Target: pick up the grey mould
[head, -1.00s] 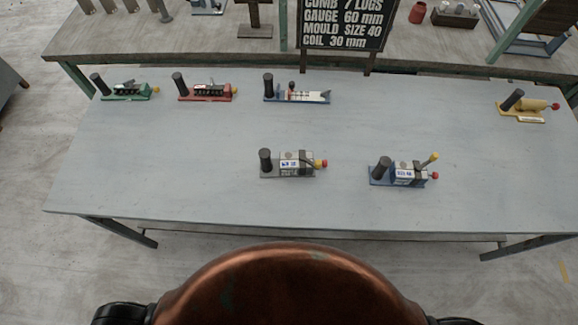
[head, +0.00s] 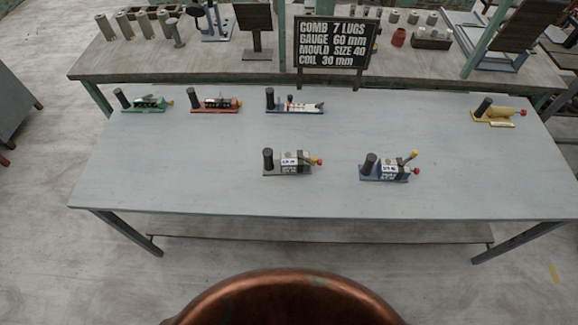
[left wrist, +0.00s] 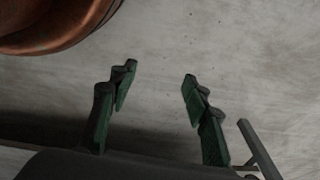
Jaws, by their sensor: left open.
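The grey mould (head: 287,162) lies near the front middle of the grey-topped table (head: 200,160) in the head view. It has a grey base, an upright black handle at its left end, a pale block with a small label, and a red knob at its right end. The label is too small to read surely. My left gripper (left wrist: 158,76) is open and empty in the left wrist view, over bare floor and apart from the mould. Neither gripper shows in the head view, and my right gripper is in no view.
A similar blue tool (head: 385,168) with yellow and red knobs lies just right of the mould. Green (head: 146,103), red (head: 215,104), blue-and-white (head: 295,105) and yellow (head: 498,113) tools line the back. A sign (head: 332,44) stands behind. The table's front strip is clear.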

